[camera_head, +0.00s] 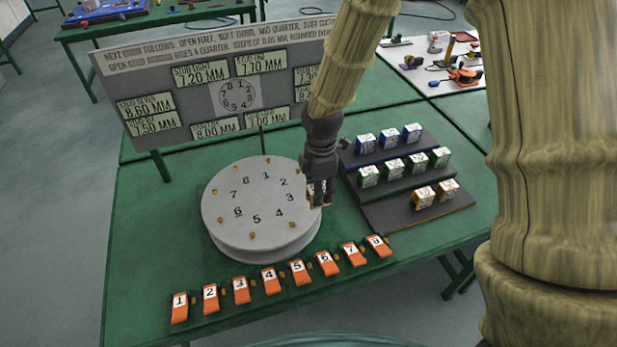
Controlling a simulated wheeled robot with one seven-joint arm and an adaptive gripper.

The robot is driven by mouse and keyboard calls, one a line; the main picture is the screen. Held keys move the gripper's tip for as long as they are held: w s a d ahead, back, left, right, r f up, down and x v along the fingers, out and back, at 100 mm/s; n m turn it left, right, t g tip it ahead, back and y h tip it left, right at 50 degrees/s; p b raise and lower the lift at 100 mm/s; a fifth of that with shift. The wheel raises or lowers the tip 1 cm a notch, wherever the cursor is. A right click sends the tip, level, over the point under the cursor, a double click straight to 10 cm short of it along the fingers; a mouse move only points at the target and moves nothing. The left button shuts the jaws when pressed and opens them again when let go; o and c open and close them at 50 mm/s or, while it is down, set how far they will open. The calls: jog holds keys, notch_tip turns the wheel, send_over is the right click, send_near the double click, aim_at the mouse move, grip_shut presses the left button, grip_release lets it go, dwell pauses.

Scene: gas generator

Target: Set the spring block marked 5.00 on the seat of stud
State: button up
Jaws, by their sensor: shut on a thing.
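My gripper (320,192) points down at the right edge of the round grey disc (243,200), near its numbers 2 and 3. It is shut on a small block (318,204), mostly hidden by the fingers; a little white and orange-yellow shows. I cannot read its marking or tell whether it touches the disc. The disc carries numbers 1 to 8 and small brass-coloured studs (253,237) around its rim. The stud under my gripper is hidden.
A stepped rack (392,212) on the right holds blue, green and yellow spring blocks with white labels. A row of orange numbered levers (269,281) lies in front of the disc. A sign board (170,85) with millimetre values stands behind. All are on a green table (135,240).

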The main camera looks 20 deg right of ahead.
aim_at(310, 185)
jog(key=w, duration=0.2)
jog(key=w+p, duration=0.1)
jog(key=w, duration=0.1)
jog(key=w+p, duration=0.1)
jog(key=w, duration=0.1)
jog(key=shift+w+a+f, duration=0.2)
jog(key=shift+a, duration=0.15)
jog(key=shift+s+f+p, duration=0.1)
jog(key=shift+s+p, duration=0.1)
jog(key=shift+p, duration=0.1)
jog(key=shift+f, duration=0.3)
notch_tip(310, 185, down, 2)
jog(key=shift+w+f+p, duration=0.1)
jog(key=shift+f+p, duration=0.05)
jog(key=shift+p, duration=0.75)
jog(key=shift+f, duration=0.15)
jog(key=shift+f+b, duration=0.3)
jog(key=shift+f, duration=0.3)
jog(key=o, duration=1.2)
jog(key=shift+o, duration=0.2)
jog(key=shift+r, duration=0.1)
